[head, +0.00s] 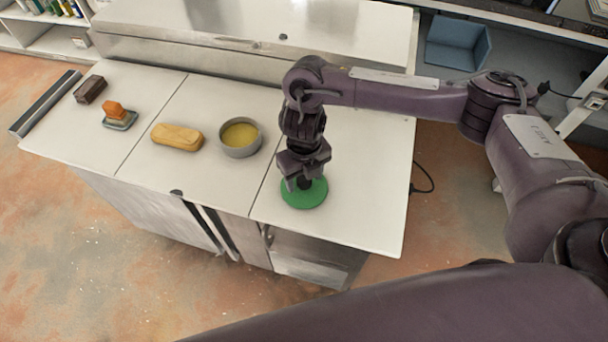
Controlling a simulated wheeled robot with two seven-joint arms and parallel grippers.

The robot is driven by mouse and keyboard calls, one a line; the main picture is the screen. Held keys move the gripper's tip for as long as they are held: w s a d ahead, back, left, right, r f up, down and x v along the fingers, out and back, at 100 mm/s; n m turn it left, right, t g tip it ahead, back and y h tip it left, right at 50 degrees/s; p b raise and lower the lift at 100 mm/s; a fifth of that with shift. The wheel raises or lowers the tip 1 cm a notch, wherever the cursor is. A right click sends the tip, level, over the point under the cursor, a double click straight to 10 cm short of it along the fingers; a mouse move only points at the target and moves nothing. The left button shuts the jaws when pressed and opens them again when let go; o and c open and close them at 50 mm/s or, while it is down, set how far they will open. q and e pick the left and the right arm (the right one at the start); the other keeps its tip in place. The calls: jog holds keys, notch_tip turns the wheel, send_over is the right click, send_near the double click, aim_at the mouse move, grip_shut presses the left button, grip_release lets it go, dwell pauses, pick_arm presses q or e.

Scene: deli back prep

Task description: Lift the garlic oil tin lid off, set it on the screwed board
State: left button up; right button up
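A round green lid (296,201) lies on the right-hand white board (361,196) of the prep counter, or just over it; I cannot tell which. No screws can be made out on this board. My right gripper (303,182) points straight down over the lid's middle, at a small dark part there. Whether its fingers grip that part is too small to tell. The round grey tin (241,151) stands open on the middle board, left of the gripper, with yellow contents showing. My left gripper is not in view.
A tan oblong block (177,137) lies left of the tin. An orange piece on a grey dish (121,121) and a dark brown block (90,90) are on the left board. A raised metal cover (240,50) runs along the back. The right board's front is clear.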

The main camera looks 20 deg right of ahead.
jog(key=shift+r, duration=0.15)
dwell(0.4)
jog(key=shift+r+p, duration=2.6)
jog(key=shift+r, duration=0.05)
jog(key=shift+r+p, duration=0.45)
jog(key=shift+r, duration=0.75)
jog(key=shift+w+r, duration=0.1)
jog(key=shift+r, duration=0.45)
notch_tip(320, 180, up, 7)
jog(key=shift+f+b, duration=0.15)
jog(key=shift+b, duration=0.3)
